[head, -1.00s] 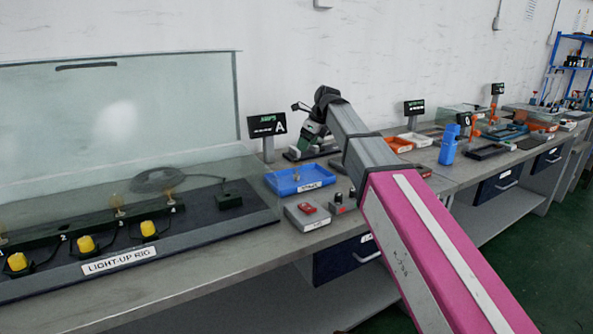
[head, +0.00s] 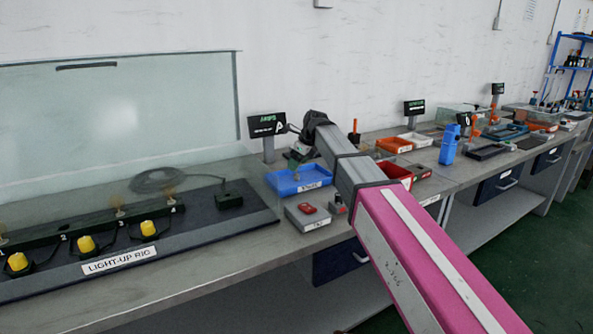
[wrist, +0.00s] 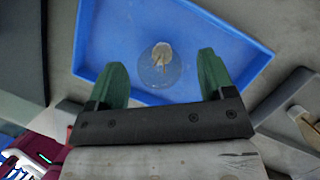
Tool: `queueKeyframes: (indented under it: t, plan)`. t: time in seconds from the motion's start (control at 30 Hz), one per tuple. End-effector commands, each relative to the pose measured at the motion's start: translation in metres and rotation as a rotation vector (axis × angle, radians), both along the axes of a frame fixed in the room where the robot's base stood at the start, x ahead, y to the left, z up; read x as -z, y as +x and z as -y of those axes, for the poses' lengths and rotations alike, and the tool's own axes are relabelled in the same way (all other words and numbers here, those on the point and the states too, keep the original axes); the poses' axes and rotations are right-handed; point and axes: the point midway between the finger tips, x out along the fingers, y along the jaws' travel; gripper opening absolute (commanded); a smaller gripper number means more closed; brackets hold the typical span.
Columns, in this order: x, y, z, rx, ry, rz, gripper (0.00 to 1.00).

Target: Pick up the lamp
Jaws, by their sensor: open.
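The lamp (wrist: 161,68) is a small clear glass bulb with a pale base, inside the blue tray (wrist: 112,25) in the wrist view. My gripper (wrist: 163,70) is open, with a green finger on either side of the lamp in that picture. Its fingers look apart from the lamp, and I cannot tell how far above it they are. In the head view the blue tray (head: 290,189) sits on the bench left of my arm, with my gripper (head: 297,160) above its back edge. The lamp is too small to make out clearly there.
The light-up rig (head: 119,262) with yellow buttons fills the bench at left under a clear cover. A grey box with a red button (head: 308,210) stands in front of the tray. A black sign (head: 267,126) stands behind it. Red and orange trays (head: 394,145) lie to the right.

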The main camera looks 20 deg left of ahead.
Motion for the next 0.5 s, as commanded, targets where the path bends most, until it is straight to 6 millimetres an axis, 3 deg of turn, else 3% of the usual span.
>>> queueKeyframes:
  t: [0.1,0.37,0.5]
  plan:
    - [0.0132,0.0005,-0.0052,-0.001,-0.001,-0.002,0.76]
    - [0.0149,0.0006,-0.0059,0.000,0.000,0.000,0.72]
    - [0.0148,0.0005,-0.0058,0.000,0.000,0.000,0.27]
